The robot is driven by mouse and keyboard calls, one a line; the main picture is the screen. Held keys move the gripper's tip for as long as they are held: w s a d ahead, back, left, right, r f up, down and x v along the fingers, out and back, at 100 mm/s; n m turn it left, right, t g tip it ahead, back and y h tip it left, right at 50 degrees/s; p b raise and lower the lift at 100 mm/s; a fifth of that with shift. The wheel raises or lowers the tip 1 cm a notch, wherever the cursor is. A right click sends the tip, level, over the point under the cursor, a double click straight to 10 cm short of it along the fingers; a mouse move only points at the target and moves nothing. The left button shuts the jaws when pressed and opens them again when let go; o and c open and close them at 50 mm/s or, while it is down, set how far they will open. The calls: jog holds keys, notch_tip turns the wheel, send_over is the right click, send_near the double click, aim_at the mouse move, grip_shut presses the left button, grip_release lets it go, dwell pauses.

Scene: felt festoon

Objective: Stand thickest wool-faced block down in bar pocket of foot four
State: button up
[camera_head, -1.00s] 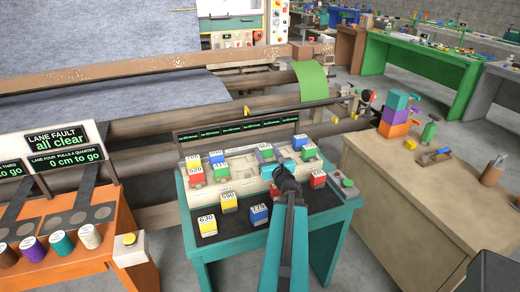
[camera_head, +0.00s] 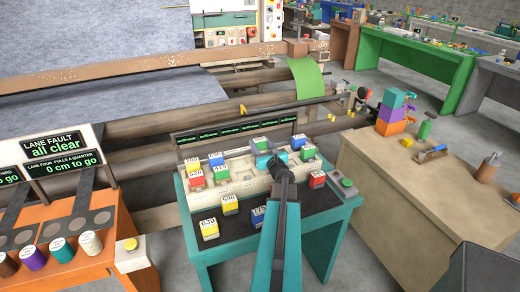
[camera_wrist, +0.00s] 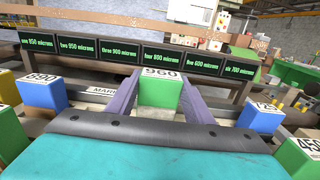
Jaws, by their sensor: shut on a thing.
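My gripper (camera_wrist: 160,88) is shut on a green block (camera_wrist: 159,93) with a pale top marked 960; its two grey-purple fingers flank the block. In the head view my gripper (camera_head: 262,150) is over the back middle of the pale bar on the teal bench, and the held block is mostly hidden. In the wrist view the block is in front of the display for foot four (camera_wrist: 160,57), which reads 850 microns. I cannot tell whether its base is inside a pocket or above it.
Blue blocks 890 (camera_wrist: 43,92) and 725 (camera_wrist: 261,115) stand to either side. Green block 450 (camera_wrist: 298,155) is nearer at right. A yellow block (camera_head: 209,229) and others stand on the bench's dark front area. A green button (camera_head: 347,182) is at its right edge.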

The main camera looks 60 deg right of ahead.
aim_at(262, 152)
jog(key=shift+w+d, duration=0.1)
jog(key=shift+d, duration=0.05)
jog(key=shift+w+d+p, duration=0.3)
jog(key=shift+w+d, duration=0.1)
jog(key=shift+d, duration=0.05)
jog(key=f+b, duration=0.1)
jog(key=f, duration=0.2)
jog(key=shift+s+f+b, duration=0.2)
jog(key=shift+b, duration=0.1)
jog(key=shift+w+a+f, duration=0.1)
jog(key=shift+w+f, duration=0.05)
jog(key=shift+w, duration=0.05)
jog(key=shift+f, duration=0.1)
jog(key=o, duration=1.1)
jog(key=shift+b+v, duration=1.7)
jog(key=shift+v, duration=4.35)
